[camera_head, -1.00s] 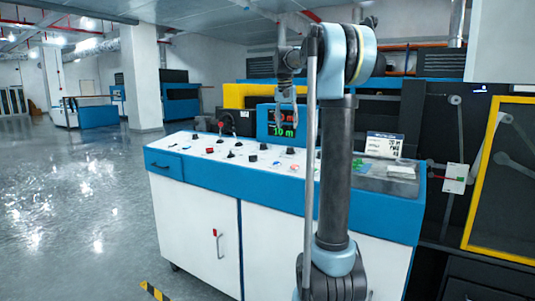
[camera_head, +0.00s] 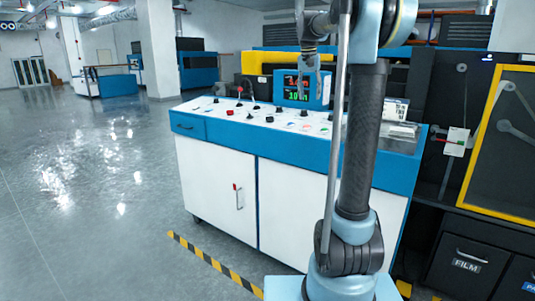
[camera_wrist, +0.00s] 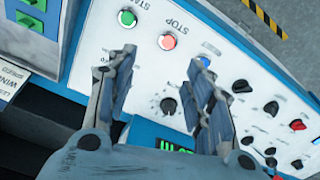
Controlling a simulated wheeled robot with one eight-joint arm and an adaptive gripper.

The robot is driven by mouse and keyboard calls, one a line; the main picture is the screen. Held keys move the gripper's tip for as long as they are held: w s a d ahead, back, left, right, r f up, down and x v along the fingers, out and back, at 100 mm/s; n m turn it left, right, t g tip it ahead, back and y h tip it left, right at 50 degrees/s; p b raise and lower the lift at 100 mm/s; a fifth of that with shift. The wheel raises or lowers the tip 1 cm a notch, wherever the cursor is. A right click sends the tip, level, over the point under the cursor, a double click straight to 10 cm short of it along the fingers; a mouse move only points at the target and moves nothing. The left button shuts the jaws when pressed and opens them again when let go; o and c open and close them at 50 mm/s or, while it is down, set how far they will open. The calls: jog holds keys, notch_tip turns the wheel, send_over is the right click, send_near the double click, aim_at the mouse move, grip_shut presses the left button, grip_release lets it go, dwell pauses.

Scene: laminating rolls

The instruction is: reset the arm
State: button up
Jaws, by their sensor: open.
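My gripper (camera_head: 318,72) hangs at the end of my raised arm, near the top middle of the head view, in front of the digital display. In the wrist view my gripper (camera_wrist: 165,62) has its two fingers spread apart, with nothing between them. Behind the fingers is the white control panel with a green START button (camera_wrist: 127,18), a red STOP button (camera_wrist: 167,42) and a black knob (camera_wrist: 168,105). I cannot tell how far the fingertips are from the panel; no contact is evident.
The blue and white control console (camera_head: 216,185) stands ahead, with a lit display (camera_head: 301,88). A yellow-framed machine door (camera_head: 507,140) and a FILM drawer (camera_head: 468,264) are at the right. Yellow-black floor tape (camera_head: 205,258) runs before the console. Open floor (camera_head: 80,200) lies left.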

jog(key=s+f+n, duration=0.2)
jog(key=s+f, duration=1.5)
jog(key=s, duration=0.3)
jog(key=s+f+n+y, duration=0.1)
jog(key=s+f+n, duration=0.1)
jog(key=s+f, duration=1.4)
jog(key=s+d, duration=0.1)
jog(key=s, duration=0.4)
jog(key=shift+s+f+t, duration=0.25)
jog(key=shift+f+t, duration=0.05)
jog(key=shift+f, duration=0.1)
